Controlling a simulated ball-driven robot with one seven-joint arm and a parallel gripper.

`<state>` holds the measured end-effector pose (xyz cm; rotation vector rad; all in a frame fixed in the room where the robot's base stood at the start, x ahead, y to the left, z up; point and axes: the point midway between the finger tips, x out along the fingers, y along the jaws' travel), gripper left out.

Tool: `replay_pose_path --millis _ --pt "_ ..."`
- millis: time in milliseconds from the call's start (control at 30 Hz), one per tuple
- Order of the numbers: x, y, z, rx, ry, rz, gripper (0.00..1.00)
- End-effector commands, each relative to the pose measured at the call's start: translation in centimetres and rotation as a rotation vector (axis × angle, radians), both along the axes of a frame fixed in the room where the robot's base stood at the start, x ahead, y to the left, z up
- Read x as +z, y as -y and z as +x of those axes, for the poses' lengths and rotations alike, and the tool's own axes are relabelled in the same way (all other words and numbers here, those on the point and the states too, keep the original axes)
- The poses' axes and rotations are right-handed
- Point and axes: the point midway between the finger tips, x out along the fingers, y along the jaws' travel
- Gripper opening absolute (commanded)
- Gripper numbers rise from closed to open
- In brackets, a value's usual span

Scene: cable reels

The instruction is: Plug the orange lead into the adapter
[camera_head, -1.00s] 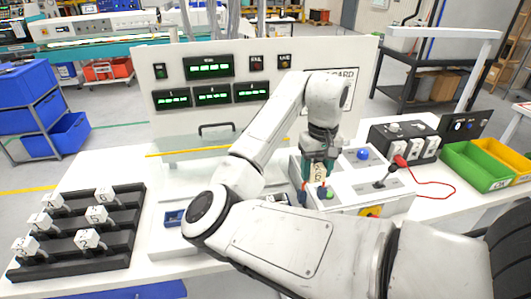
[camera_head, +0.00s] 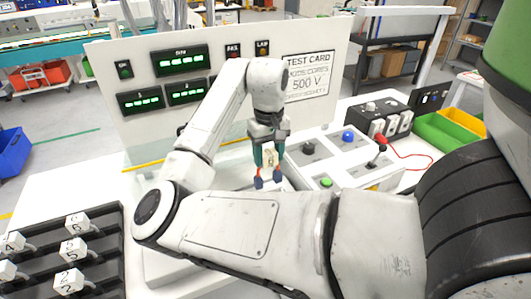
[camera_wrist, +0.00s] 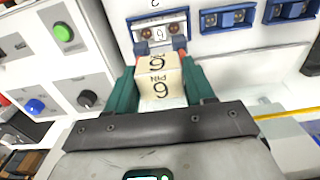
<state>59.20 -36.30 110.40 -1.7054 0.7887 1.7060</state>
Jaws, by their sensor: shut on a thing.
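My gripper (camera_head: 268,181) is shut on a cream block (camera_head: 270,158) in front of the panel. I cannot tell which piece is the adapter.
More blue sockets (camera_wrist: 228,18) line up beside the first. A white control box (camera_head: 335,160) with knobs and buttons stands right of my gripper. A black rack (camera_head: 100,235) of numbered white plugs is at left. Green (camera_head: 440,132) and yellow (camera_head: 464,120) bins stand at right.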

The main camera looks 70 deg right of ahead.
Motion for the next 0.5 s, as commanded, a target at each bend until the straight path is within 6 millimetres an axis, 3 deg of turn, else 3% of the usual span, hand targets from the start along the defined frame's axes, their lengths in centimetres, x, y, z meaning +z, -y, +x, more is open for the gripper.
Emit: replay_pose_path --millis 233,500 --pt "-2.9 0.0 0.0 0.001 -0.001 -0.001 0.18" --pt "-3.7 0.0 0.0 0.001 0.000 -0.001 0.18"
